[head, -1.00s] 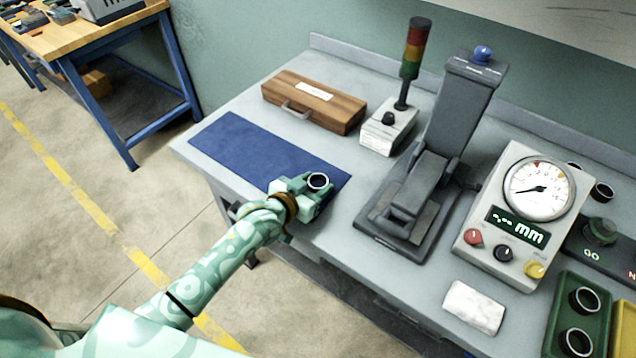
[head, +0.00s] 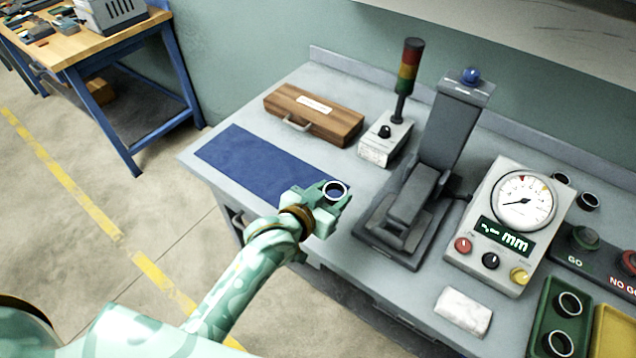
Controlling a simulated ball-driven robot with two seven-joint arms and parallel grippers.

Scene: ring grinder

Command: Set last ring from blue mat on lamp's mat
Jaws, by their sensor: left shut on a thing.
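My left gripper (head: 325,207) is shut on a dark ring with a bright rim (head: 334,191), at the right end of the blue mat (head: 245,165). I cannot tell how high it holds the ring. The visible part of the blue mat is bare; its near right corner is hidden by my gripper. At the right are a green mat or tray (head: 545,320) with two rings (head: 569,304) on it and a yellow one (head: 612,335), cut off by the picture edge. A green GO lamp (head: 585,238) and a red NO GO lamp (head: 629,262) stand behind them. My right gripper is not in view.
A grey press (head: 425,180) and a dial gauge box (head: 508,225) stand between my left gripper and the green mat. A signal tower (head: 408,78), a wooden case (head: 313,115) and a white cloth (head: 463,311) are on the bench. More rings (head: 588,201) lie behind the gauge.

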